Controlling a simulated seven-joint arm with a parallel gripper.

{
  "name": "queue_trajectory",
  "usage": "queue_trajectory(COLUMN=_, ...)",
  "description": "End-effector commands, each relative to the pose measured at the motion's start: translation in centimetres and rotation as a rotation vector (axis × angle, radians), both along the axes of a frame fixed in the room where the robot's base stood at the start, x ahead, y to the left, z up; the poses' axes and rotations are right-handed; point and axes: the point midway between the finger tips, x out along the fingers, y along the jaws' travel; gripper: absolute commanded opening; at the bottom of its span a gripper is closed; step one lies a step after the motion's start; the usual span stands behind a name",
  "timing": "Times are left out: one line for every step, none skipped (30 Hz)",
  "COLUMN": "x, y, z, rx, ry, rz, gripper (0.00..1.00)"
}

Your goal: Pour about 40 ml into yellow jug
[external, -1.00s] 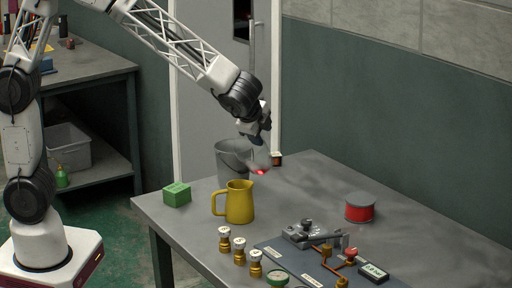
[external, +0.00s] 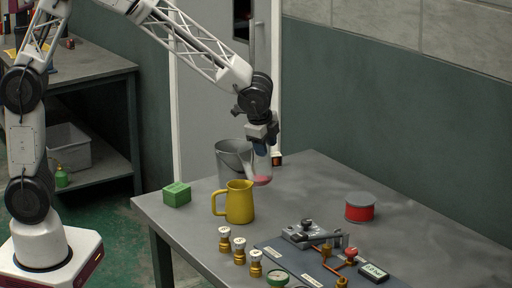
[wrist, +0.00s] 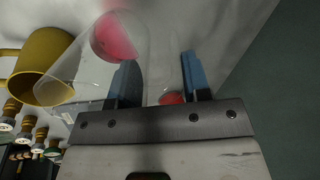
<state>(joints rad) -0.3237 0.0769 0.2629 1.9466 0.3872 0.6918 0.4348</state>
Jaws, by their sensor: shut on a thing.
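The yellow jug (external: 240,203) stands upright on the table, its handle to the left. It also shows at the left of the wrist view (wrist: 38,62); its contents cannot be made out. My gripper (external: 264,150) points down, above and a little right of the jug in the external view. Its blue fingers (wrist: 160,78) are shut on a clear vessel (wrist: 85,65) holding pink liquid (wrist: 114,38). In the external view the vessel (external: 260,168) looks near upright, with the pink at its bottom. No stream of liquid shows.
A grey bucket (external: 231,158) stands behind the jug, close to the vessel. A green block (external: 176,194) is at left, and several brass fittings (external: 240,250) stand in front. A red tin (external: 360,208) is at right. The far right tabletop is clear.

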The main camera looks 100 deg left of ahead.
Motion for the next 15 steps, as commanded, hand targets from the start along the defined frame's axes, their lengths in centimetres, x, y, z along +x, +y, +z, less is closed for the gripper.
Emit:
queue_trajectory(x=0.1, y=0.2, z=-0.4, rx=-0.015, ry=0.005, rz=0.002, gripper=0.04)
queue_trajectory(x=0.1, y=0.2, z=-0.7, rx=-0.025, ry=0.010, rz=0.001, gripper=0.04)
queue_trajectory(x=0.1, y=0.3, z=-1.1, rx=-0.038, ry=0.016, rz=0.000, gripper=0.04)
queue_trajectory(x=0.1, y=0.4, z=-1.4, rx=-0.047, ry=0.019, rz=0.002, gripper=0.04)
queue_trajectory(x=0.2, y=0.4, z=-1.7, rx=-0.057, ry=0.022, rz=0.001, gripper=0.04)
queue_trajectory(x=0.2, y=0.5, z=-2.1, rx=-0.069, ry=0.027, rz=0.001, gripper=0.04)
queue_trajectory(x=0.2, y=0.5, z=-2.4, rx=-0.079, ry=0.030, rz=0.001, gripper=0.04)
queue_trajectory(x=0.3, y=0.6, z=-2.6, rx=-0.088, ry=0.033, rz=0.000, gripper=0.04)
queue_trajectory(x=0.3, y=0.7, z=-3.0, rx=-0.102, ry=0.036, rz=0.002, gripper=0.04)
queue_trajectory(x=0.3, y=0.8, z=-3.3, rx=-0.111, ry=0.040, rz=0.000, gripper=0.04)
queue_trajectory(x=0.4, y=0.8, z=-3.6, rx=-0.120, ry=0.044, rz=0.001, gripper=0.04)
queue_trajectory(x=0.4, y=0.9, z=-4.0, rx=-0.133, ry=0.049, rz=0.000, gripper=0.04)
queue_trajectory(x=0.5, y=0.9, z=-4.3, rx=-0.143, ry=0.052, rz=0.001, gripper=0.04)
queue_trajectory(x=0.5, y=1.0, z=-4.6, rx=-0.153, ry=0.055, rz=0.001, gripper=0.04)
queue_trajectory(x=0.5, y=1.0, z=-4.9, rx=-0.165, ry=0.059, rz=0.000, gripper=0.04)
